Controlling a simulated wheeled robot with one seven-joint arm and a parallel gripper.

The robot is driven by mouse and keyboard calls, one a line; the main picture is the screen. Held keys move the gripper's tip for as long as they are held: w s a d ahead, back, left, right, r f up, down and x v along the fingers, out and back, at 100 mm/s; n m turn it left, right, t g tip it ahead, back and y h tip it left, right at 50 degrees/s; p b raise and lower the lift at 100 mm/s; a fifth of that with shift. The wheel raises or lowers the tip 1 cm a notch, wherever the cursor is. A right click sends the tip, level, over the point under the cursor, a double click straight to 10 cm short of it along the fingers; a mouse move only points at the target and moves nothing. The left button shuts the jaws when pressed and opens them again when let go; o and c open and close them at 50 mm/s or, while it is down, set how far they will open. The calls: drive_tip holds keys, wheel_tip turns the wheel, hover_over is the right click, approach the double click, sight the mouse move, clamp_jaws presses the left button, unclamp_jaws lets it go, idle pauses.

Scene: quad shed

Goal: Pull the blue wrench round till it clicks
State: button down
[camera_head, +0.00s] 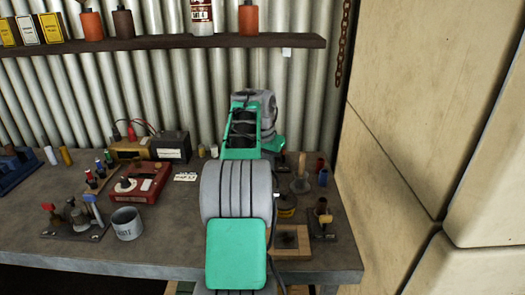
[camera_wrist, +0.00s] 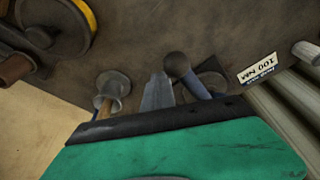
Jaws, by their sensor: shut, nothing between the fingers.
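The blue wrench (camera_wrist: 194,86) shows in the wrist view as a short blue bar with a dark, rounded end, close to the right of my gripper's fingers. Its lower end is hidden behind the dark edge of my gripper's body. My gripper (camera_wrist: 158,80) is shut and empty, with its fingers together beside the wrench. I cannot tell whether they touch it. In the head view my arm covers the gripper, and I cannot make out the wrench there.
A yellow-rimmed tin (camera_head: 286,204) and a wooden block (camera_head: 291,242) are right of my arm. A grey cup (camera_head: 127,224) and red box (camera_head: 139,184) are left. A shelf (camera_head: 150,42) runs above the bench.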

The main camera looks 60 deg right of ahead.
drive_tip(key=shift+w+a, duration=0.3)
drive_tip(key=shift+w, duration=0.05)
drive_tip(key=shift+w+a, duration=0.1)
drive_tip(key=shift+w, duration=0.05)
drive_tip(key=shift+w+a, duration=0.2)
drive_tip(key=shift+w, duration=0.15)
drive_tip(key=shift+w+a+p, duration=0.25)
drive_tip(key=shift+w+p, duration=0.3)
idle(0.8)
drive_tip(key=shift+w+a, duration=0.15)
drive_tip(key=shift+w, duration=0.25)
drive_tip(key=shift+w+p, duration=0.1)
drive_tip(key=shift+p, duration=0.2)
drive_tip(key=shift+w+a, duration=0.15)
drive_tip(key=shift+w, duration=0.25)
drive_tip(key=shift+w+p, duration=0.15)
drive_tip(key=shift+p, duration=0.2)
